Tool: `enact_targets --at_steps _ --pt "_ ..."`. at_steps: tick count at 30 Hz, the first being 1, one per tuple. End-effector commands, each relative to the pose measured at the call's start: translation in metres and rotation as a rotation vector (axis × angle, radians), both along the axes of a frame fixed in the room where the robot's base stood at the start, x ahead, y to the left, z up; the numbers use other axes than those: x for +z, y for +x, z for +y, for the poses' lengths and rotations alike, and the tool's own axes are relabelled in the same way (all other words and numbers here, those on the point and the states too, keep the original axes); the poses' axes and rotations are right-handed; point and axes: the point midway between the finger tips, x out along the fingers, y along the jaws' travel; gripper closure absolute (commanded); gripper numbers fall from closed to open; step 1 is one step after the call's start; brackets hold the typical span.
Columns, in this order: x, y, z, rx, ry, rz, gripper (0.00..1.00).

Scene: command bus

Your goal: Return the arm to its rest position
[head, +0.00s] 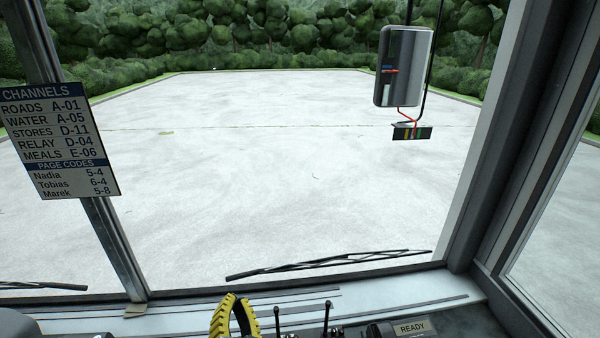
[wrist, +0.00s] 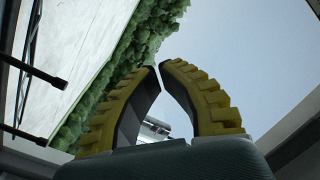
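My gripper (wrist: 159,66) has two ridged yellow fingers with dark inner faces. In the wrist view they curve inward, and their tips almost meet with only a sliver between them. I see nothing held between the fingers. In the head view my gripper (head: 232,296) shows at the bottom edge, left of centre, in front of the dashboard. Most of my arm is outside the head view.
Two black levers (head: 277,318) and a READY label (head: 412,328) are right of my gripper. The windscreen has a wiper (head: 325,263). A CHANNELS sign (head: 60,140) hangs left, a mirror (head: 404,66) upper right. Paved ground and trees lie outside.

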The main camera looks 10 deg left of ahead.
Motion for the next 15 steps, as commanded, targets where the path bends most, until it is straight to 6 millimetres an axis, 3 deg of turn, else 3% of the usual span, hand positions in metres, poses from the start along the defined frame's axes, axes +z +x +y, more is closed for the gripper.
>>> enact_targets --at_steps 1,4,8,12,15 --pt "0.033 0.009 -0.034 -0.063 0.0 -0.052 1.0" --pt "0.09 0.013 -0.098 -0.181 -0.027 -0.155 1.0" --pt "0.163 -0.003 -0.179 -0.341 -0.105 -0.292 1.0" --pt "0.235 -0.049 -0.251 -0.517 -0.25 -0.438 1.0" --pt "0.267 -0.091 -0.27 -0.601 -0.403 -0.523 1.0"
